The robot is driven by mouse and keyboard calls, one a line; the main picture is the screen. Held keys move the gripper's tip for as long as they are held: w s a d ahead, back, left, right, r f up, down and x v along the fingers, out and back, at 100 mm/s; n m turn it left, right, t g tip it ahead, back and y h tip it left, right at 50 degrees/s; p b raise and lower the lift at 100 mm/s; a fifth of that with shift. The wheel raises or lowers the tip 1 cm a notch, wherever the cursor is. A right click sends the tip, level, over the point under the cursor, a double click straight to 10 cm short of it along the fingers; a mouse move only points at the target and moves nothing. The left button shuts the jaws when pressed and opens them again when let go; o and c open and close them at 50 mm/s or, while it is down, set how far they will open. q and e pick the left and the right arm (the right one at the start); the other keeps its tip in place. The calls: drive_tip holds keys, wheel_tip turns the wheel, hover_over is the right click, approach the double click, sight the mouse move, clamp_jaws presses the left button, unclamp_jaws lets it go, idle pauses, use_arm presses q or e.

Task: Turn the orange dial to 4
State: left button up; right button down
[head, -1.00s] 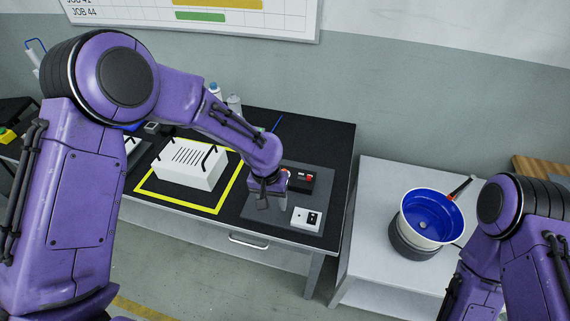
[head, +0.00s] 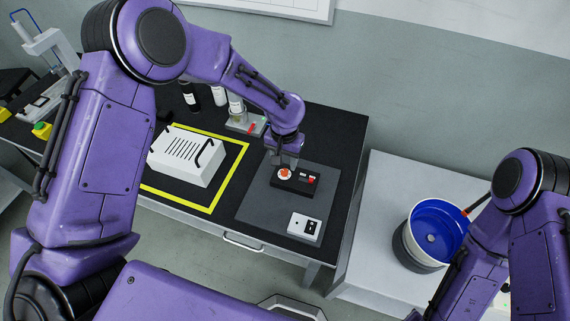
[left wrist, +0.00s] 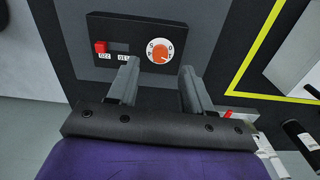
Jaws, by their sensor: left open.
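The orange dial (head: 285,172) sits on a white numbered disc at the left end of a black control box (head: 304,182). In the left wrist view the dial (left wrist: 160,54) shows just beyond the fingertips, between their lines, on the black box (left wrist: 120,38). The numbers around it are too small to read surely. My left gripper (head: 287,160) is above and behind the dial, pointing down. In the left wrist view its two fingers (left wrist: 158,74) are apart with nothing between them. My right gripper is out of view; only the right arm shows.
A white switch box (head: 304,226) stands in front of the black box on a grey mat (head: 255,205). A white slotted case (head: 187,157) lies inside a yellow outline at left. Bottles (head: 220,97) stand behind.

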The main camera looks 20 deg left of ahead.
sight(285, 171)
use_arm(q)
drive_tip(key=f, duration=0.5)
drive_tip(key=shift+w+p, duration=0.2)
drive_tip(key=shift+p, duration=0.1)
drive_tip(key=shift+s, duration=0.1)
clamp_jaws()
